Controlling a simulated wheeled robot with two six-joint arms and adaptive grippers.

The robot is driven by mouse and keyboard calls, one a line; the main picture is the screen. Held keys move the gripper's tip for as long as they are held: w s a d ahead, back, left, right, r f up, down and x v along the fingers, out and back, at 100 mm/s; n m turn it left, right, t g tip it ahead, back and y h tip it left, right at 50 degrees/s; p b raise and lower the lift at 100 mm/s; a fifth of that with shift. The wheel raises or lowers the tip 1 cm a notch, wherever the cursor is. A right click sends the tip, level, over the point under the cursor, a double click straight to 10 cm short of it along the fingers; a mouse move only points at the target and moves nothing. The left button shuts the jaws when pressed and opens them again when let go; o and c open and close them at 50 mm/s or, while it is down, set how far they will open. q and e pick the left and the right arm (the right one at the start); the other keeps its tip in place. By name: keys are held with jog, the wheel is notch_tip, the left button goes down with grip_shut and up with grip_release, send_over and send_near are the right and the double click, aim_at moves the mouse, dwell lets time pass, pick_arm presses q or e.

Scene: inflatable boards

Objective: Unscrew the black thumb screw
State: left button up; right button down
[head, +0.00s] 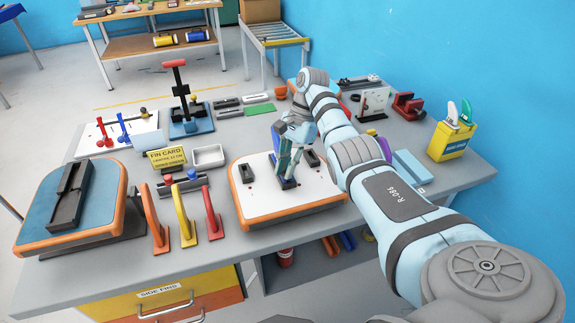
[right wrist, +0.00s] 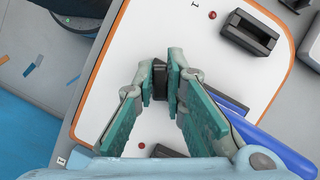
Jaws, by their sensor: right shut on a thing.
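My right gripper (head: 286,172) points down over the white board with an orange rim (head: 262,203) on the table. In the right wrist view, its two teal finger pads (right wrist: 167,82) are closed on a small black piece, which I take for the black thumb screw (right wrist: 159,78). Only part of it shows between the fingertips. The head view does not show clearly whether it is seated in the board or lifted. My left gripper is not in view.
Black slotted blocks stand on the board, one (right wrist: 250,35) near the gripper. A blue bar (right wrist: 238,118) runs beneath the right finger. Red, yellow and orange handles (head: 183,215) stand left of the board. A white tray (head: 208,156) lies behind.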

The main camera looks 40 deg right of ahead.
jog(key=shift+s+f, duration=0.1)
jog(key=shift+f, duration=0.05)
jog(key=shift+n+g+b, duration=0.5)
jog(key=shift+n+b, duration=0.45)
jog(key=shift+n, duration=0.15)
jog(key=shift+n+b, duration=0.6)
jog(key=shift+b, duration=0.55)
jog(key=c, duration=1.6)
grip_release()
jog(key=shift+o, duration=0.2)
notch_tip(320, 180, up, 6)
jog(key=p, duration=0.5)
jog(key=shift+f, duration=0.35)
